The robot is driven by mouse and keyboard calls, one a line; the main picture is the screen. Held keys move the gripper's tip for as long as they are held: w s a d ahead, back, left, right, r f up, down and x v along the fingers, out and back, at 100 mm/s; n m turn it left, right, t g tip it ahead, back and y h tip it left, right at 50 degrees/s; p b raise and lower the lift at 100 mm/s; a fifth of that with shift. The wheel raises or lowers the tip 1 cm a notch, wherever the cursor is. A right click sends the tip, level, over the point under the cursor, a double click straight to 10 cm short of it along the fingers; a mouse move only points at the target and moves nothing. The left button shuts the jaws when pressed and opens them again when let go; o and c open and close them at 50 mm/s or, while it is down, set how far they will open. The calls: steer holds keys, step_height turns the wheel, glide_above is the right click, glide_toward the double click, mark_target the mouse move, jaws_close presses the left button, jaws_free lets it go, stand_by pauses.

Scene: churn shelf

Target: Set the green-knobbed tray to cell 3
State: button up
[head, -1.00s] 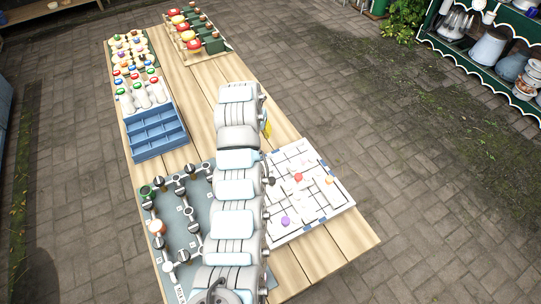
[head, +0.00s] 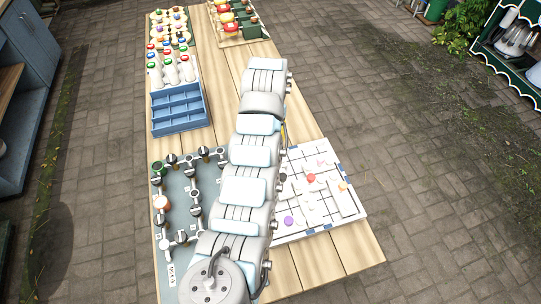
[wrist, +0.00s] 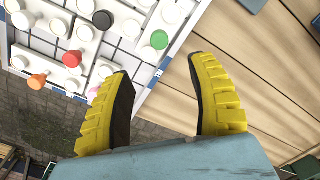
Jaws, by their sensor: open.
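In the wrist view my gripper (wrist: 160,68) is open and empty. Its two yellow fingers point toward the edge of a white sliding-tray board (wrist: 127,50). The green knob (wrist: 159,40) sits near that board edge, beyond and between the fingertips, apart from them. Its white tray (wrist: 148,54) shows only partly. In the head view the board (head: 293,234) lies right of my arm, and my arm hides its left part. The green knob does not show there. Only a yellow sliver of my gripper shows beside the arm. I cannot read cell 3's mark.
A grey valve panel (head: 180,215) lies left of my arm. A blue divided box (head: 180,128) stands farther back. Bare wood lies beside the board.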

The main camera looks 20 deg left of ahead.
step_height(320, 180, down, 12)
stand_by(0.6)
jaws_close()
stand_by(0.3)
